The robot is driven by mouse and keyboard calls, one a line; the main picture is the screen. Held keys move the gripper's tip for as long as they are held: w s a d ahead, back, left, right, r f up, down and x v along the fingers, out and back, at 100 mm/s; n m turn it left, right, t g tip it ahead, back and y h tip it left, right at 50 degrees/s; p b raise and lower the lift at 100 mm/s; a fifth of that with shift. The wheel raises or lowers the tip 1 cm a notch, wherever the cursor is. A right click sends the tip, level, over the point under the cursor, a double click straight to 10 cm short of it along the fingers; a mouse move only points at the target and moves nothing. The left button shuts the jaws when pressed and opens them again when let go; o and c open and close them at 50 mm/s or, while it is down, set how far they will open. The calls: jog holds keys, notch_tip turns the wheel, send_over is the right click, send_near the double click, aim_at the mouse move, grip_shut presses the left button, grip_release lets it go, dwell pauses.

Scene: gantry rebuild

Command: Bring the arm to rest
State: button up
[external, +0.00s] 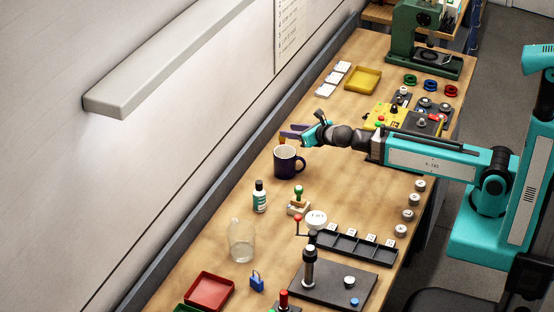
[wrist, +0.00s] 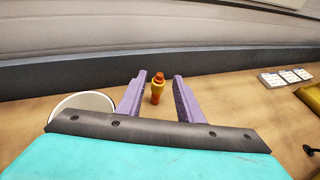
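My gripper (external: 291,133) is at the end of my teal arm, stretched left over the bench just behind a dark blue mug. In the wrist view its two purple fingers (wrist: 158,83) are apart, with a clear gap between them. In the external view only a bit of orange (external: 283,140) shows by the fingertips. The mug (external: 287,164) stands close below the gripper; its pale rim (wrist: 84,99) shows at the left in the wrist view, partly hidden by my gripper.
A bottle (external: 259,197), a green-handled stamp (external: 298,202) and a clear glass (external: 241,241) stand nearer the camera. A yellow tray (external: 363,80) and a control panel (external: 386,117) lie beyond the arm. The wall shelf (external: 150,70) juts out at left.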

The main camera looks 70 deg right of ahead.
dwell(0.5)
jog(key=shift+r, duration=3.65)
jog(key=shift+w+d+f, duration=0.15)
jog(key=shift+w+f, duration=0.2)
jog(key=shift+f, duration=1)
jog(key=shift+w+d+f, duration=0.15)
jog(key=shift+w+f, duration=0.25)
jog(key=shift+f, duration=1)
jog(key=shift+w+d+f, duration=0.15)
jog(key=shift+w+f, duration=0.2)
jog(key=shift+f, duration=1)
jog(key=shift+s+a+r, duration=0.1)
jog(key=shift+s+r, duration=0.15)
jog(key=shift+r, duration=0.65)
jog(key=shift+s+r, duration=0.25)
jog(key=shift+r, duration=0.6)
jog(key=shift+w, duration=0.15)
